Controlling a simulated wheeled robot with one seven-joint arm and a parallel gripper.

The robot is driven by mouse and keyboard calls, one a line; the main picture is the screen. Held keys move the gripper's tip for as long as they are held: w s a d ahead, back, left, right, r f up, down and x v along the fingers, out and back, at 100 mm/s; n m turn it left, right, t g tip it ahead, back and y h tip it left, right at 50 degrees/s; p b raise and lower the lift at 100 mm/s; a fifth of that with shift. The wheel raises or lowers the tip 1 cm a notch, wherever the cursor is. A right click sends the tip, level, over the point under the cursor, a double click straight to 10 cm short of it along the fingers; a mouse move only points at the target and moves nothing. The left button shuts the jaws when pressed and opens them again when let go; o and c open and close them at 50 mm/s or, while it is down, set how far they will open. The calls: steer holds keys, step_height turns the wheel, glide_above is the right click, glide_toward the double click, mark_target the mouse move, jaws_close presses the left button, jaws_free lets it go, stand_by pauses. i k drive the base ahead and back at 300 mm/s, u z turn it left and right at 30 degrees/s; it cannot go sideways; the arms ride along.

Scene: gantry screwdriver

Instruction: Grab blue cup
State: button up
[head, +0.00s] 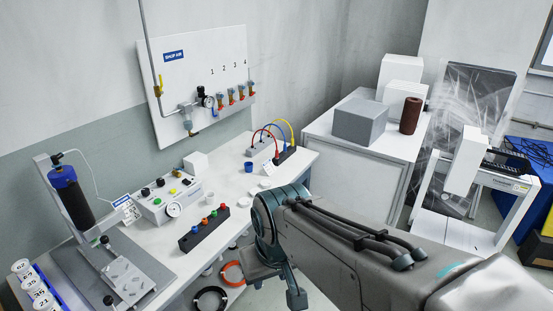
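A small blue cup (249,167) stands on the white bench, near the coloured cables and left of a small white label. It looks upright and apart from other things, though it is small in the picture. My gripper (279,287) is in front of the bench's near edge, below and to the right of the cup and well apart from it. Its fingers point down and look spread, with nothing seen between them. My arm comes in from the lower right.
The white bench (228,183) also bears a control box (163,203), a white cup (209,197), a dark block with coloured knobs (206,232) and a black cable block (286,154). A grey box (360,121) stands on the cabinet at right.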

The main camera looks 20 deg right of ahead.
mark_target(249, 167)
steer(key=z, duration=0.35)
steer(key=k, duration=0.45)
steer(key=z, duration=0.8)
steer(key=i, duration=1.95)
steer(key=u, duration=0.95)
steer(key=i, duration=0.75)
steer(key=u, duration=0.7)
